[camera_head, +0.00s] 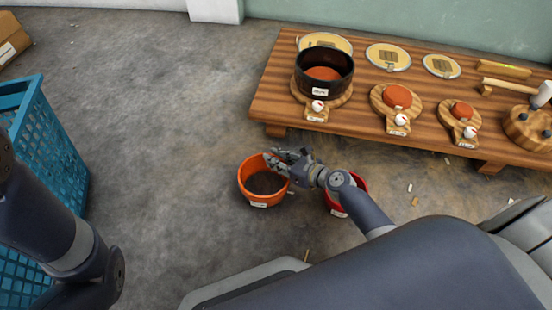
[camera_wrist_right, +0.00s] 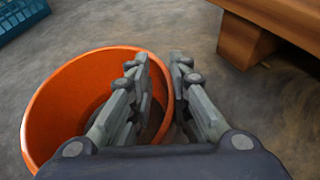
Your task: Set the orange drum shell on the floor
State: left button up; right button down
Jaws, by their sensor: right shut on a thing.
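The orange drum shell (camera_head: 247,190) is upright and open at the top, with a white label on its front, left of centre in front of the bench. My right gripper (camera_head: 273,160) is shut on its far right rim. In the right wrist view the shell (camera_wrist_right: 66,90) fills the left half, and the fingers (camera_wrist_right: 162,68) straddle its wall. The concrete floor (camera_head: 160,130) lies under and around the shell. I cannot tell whether the shell's base touches it. My left arm shows at the left, but its gripper is out of view.
A red shell (camera_head: 361,186) stands just right, partly behind my right arm. The low wooden bench (camera_head: 345,110) behind holds a black shell (camera_head: 325,81), paddle boards, discs and a mallet. A blue crate (camera_head: 55,150) stands at the left. The floor between is clear.

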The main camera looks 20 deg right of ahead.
jog(key=shift+f, duration=0.25)
dwell(0.4)
jog(key=c, duration=1.4)
grip_release()
jog(key=shift+s, duration=0.1)
jog(key=v, duration=1.1)
jog(key=shift+s+d+r, duration=0.25)
